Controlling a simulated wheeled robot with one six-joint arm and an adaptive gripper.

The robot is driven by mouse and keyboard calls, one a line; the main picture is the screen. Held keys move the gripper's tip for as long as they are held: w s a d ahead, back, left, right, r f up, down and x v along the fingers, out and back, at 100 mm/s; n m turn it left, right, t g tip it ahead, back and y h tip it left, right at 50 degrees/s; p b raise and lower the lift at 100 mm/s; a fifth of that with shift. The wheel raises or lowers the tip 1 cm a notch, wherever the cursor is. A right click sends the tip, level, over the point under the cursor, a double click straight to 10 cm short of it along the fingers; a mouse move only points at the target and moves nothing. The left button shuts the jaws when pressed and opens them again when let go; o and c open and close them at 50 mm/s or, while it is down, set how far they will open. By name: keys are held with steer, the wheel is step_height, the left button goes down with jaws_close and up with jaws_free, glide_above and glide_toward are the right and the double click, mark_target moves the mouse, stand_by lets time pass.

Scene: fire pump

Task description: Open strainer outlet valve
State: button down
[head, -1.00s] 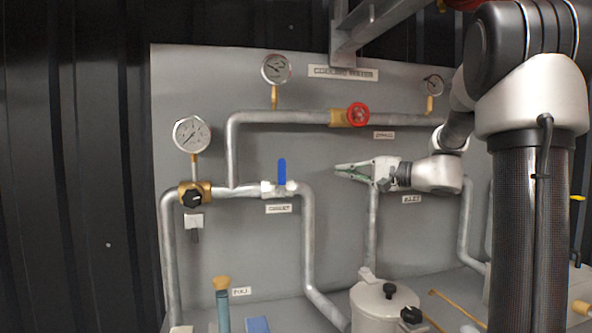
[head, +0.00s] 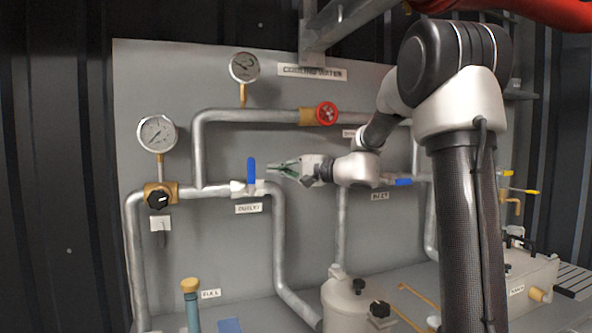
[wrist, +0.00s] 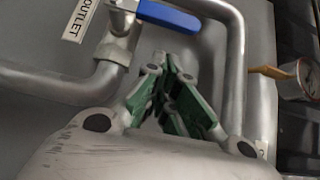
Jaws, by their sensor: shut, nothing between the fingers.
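The strainer outlet valve (head: 244,188) sits on the horizontal grey pipe above the OUTLET label (head: 248,208). Its blue lever handle (head: 251,171) stands upright, across the pipe. My gripper (head: 270,168) is shut and empty, just right of the blue handle and pointing left at it, with a small gap showing. In the wrist view, the blue handle (wrist: 168,17) and the OUTLET label (wrist: 80,19) are at the top, beyond the green-padded fingers (wrist: 163,68). The fingers look apart from the handle there.
The inlet valve's blue handle (head: 403,182) lies sideways right of my gripper. A red handwheel (head: 326,113) is above on the upper pipe. Gauges (head: 157,133) and a black knob (head: 158,199) are left. The strainer pot (head: 352,303) stands below. Panel space between the pipes is clear.

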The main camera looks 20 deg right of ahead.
mark_target(251, 177)
steer(key=shift+s+a, duration=0.1)
steer(key=shift+a, duration=1.35)
steer(key=shift+r, duration=0.1)
